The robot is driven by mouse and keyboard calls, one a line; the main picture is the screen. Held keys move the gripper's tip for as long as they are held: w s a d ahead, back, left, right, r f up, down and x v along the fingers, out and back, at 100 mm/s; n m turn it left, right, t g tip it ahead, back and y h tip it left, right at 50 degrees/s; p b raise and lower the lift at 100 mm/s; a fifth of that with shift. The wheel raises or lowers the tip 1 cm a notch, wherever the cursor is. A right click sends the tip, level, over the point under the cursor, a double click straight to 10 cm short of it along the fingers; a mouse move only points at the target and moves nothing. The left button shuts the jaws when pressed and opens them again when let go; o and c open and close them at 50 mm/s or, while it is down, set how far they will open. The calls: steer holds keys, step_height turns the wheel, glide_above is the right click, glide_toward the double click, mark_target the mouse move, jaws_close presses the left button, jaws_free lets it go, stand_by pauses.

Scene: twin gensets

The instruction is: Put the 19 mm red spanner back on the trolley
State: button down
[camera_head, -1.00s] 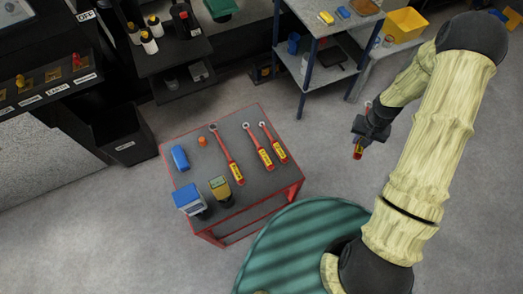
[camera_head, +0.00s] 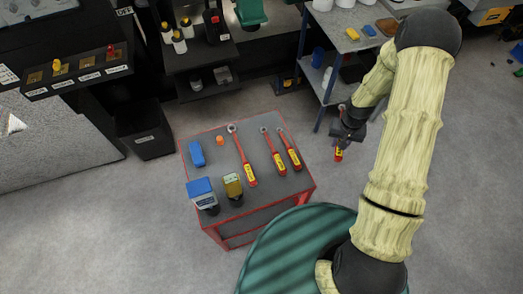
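My gripper (camera_head: 347,132) is right of the trolley, above the floor. It appears shut on a red spanner (camera_head: 338,154), whose red handle end with a yellow label sticks out below the fingers. The rest of that spanner is mostly hidden by the gripper, and its size cannot be read. The grey-topped trolley (camera_head: 222,157) with a red frame stands left of the gripper. Three red-handled spanners lie on it: a longer one (camera_head: 243,157), a middle one (camera_head: 274,152) and a right one (camera_head: 290,150). The held spanner is apart from the trolley.
On the trolley are a blue item (camera_head: 197,154), a small orange item (camera_head: 220,140), a blue-and-grey device (camera_head: 202,192) and a yellow meter (camera_head: 233,187). The trolley's right strip is bare. A blue-legged shelf (camera_head: 330,88) stands behind the gripper. A black bin (camera_head: 145,132) is at left.

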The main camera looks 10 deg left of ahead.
steer(key=s+a+f+n+b, duration=0.2)
steer(key=a+n+b, duration=0.15)
steer(key=a, duration=0.95)
steer(key=n+b, duration=0.2)
steer(key=n, duration=0.2)
glide_above(265, 166)
steer(key=shift+s+a+f, duration=0.1)
steer(key=shift+f, duration=0.6)
steer(key=shift+f, duration=0.1)
steer(key=shift+f+b, duration=2.8)
steer(key=shift+f, duration=1.5)
steer(key=shift+f+b, duration=0.45)
steer(key=shift+f, duration=0.15)
steer(key=c, duration=1.1)
jaws_free()
steer(key=shift+o, duration=0.2)
